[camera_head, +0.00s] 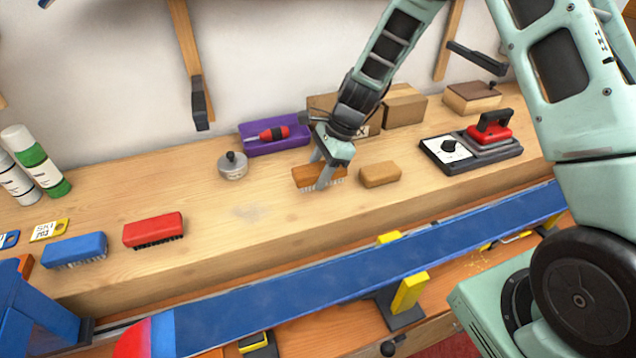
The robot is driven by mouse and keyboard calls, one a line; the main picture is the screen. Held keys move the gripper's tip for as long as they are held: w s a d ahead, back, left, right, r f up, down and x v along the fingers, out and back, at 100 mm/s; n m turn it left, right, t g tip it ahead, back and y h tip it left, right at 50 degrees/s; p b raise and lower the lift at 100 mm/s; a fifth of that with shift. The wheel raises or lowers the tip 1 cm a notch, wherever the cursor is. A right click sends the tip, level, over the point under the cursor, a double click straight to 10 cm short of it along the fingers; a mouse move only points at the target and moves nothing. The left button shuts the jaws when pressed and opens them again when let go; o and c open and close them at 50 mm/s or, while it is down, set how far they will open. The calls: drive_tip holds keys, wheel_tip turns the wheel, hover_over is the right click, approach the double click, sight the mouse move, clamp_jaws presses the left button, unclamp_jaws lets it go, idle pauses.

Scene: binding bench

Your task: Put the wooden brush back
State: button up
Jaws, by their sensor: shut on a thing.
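The wooden brush (304,177) is a brown block with pale bristles underneath. My gripper (326,176) is shut on it, its fingers pointing down around the block. The brush is at the wooden shelf (215,250), near its middle; I cannot tell whether its bristles touch the surface. A plain brown block (380,174) lies just to its right. A red brush (153,230) and a blue brush (75,250) stand on the shelf to the left, bristles down.
Behind the brush are a purple tray (275,148) with a red tool and cardboard boxes (404,106). A round metal tin (233,166) stands left, a red iron (490,130) right. A long blue ski (350,275) lies in front. Shelf space between the red brush and tin is clear.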

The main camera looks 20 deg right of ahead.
drive_tip(key=shift+f+p, duration=0.4)
drive_tip(key=shift+f, duration=1.75)
drive_tip(key=shift+f, duration=0.2)
drive_tip(key=o, duration=1)
drive_tip(key=shift+o, duration=0.2)
